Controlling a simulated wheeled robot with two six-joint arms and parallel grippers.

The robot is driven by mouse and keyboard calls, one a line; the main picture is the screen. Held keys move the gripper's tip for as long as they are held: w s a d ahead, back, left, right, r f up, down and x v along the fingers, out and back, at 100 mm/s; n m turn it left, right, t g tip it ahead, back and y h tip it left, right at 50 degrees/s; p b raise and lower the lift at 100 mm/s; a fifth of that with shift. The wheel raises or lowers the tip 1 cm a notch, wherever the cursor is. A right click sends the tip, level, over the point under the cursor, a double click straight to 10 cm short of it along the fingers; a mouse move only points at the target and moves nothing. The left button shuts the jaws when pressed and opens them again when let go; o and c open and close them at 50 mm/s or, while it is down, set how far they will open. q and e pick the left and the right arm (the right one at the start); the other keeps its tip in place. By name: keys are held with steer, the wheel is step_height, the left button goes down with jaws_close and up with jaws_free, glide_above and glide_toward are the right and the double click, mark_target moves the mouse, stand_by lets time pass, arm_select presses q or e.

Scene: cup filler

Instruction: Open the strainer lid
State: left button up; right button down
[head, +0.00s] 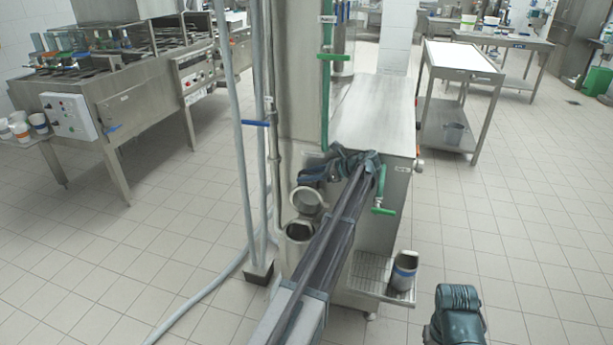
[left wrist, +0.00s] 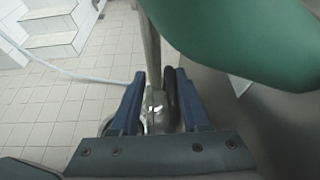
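The strainer (head: 299,232) is a small round metal pot low on the left side of the steel machine. Its round lid (head: 306,201) stands raised above the pot's dark opening, tilted up. My left gripper (head: 306,177) is just above the lid, its fingers small and hard to make out in the head view. In the left wrist view the two blue fingers of my left gripper (left wrist: 161,76) are apart. Shiny metal (left wrist: 156,112) shows beyond the gap, and I see no grip on it. Only a dark joint of my right arm shows at the lower right.
A green handle (left wrist: 240,35) is very close in the left wrist view. Another green handle (head: 383,210) sits on the machine's front. A cup (head: 403,272) stands on the side shelf (head: 370,276). A grey pipe (head: 241,130) and a hose run on the left. Tiled floor is free around.

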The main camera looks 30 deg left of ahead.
arm_select(q)
steer(key=shift+d, duration=0.1)
steer(key=p+v, duration=0.5)
steer(key=v, duration=0.8)
steer(key=shift+d+r, duration=0.25)
steer(key=shift+s, duration=0.15)
